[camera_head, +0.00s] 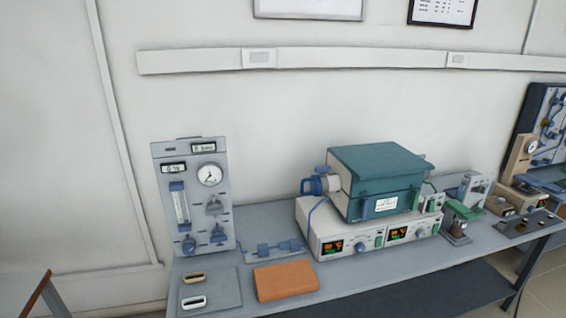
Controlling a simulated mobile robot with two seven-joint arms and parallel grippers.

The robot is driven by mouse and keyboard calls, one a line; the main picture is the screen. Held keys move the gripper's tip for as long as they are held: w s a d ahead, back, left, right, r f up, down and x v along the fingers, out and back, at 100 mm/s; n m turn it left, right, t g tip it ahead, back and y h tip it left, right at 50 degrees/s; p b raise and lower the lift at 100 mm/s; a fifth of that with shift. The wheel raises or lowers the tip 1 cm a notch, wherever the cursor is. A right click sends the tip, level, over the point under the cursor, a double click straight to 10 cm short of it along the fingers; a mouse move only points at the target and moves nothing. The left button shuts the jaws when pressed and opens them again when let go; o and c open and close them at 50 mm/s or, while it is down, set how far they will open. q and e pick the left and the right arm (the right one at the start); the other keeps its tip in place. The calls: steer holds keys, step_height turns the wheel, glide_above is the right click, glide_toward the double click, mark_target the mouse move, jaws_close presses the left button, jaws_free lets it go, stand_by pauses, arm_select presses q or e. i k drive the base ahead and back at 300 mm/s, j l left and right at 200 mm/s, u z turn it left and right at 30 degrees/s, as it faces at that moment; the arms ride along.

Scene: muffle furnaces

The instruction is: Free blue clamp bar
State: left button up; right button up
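A teal muffle furnace (378,160) sits on a pale control base (345,228) on the bench. A blue clamp-like part (315,186) sits at the furnace's left end, beside a pale round fitting. A small upright blue bar (365,209) is on the left of the furnace's front face, and another blue bar (414,198) is at its right. I cannot tell which of these is the clamp bar, nor whether any is fastened. Neither of my grippers is in view.
A grey gauge panel (203,240) stands at the left of the bench (345,286). An orange block (286,281) lies in front, beside a flat plate (225,291) with two handle-like pieces. A small green-topped device (460,215) stands right of the furnace. The bench's front edge is mostly clear.

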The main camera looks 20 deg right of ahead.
mark_target(322, 169)
steer(key=l+u, duration=0.4)
steer(key=k+l+u, duration=0.1)
steer(key=l+u, duration=0.25)
steer(key=l, duration=0.25)
steer(key=k+l+u, duration=0.1)
steer(key=l, duration=0.25)
steer(key=k+l, duration=0.1)
steer(key=l, duration=0.25)
steer(key=k+l+u, duration=0.15)
steer(key=l, duration=0.25)
steer(key=i, duration=0.05)
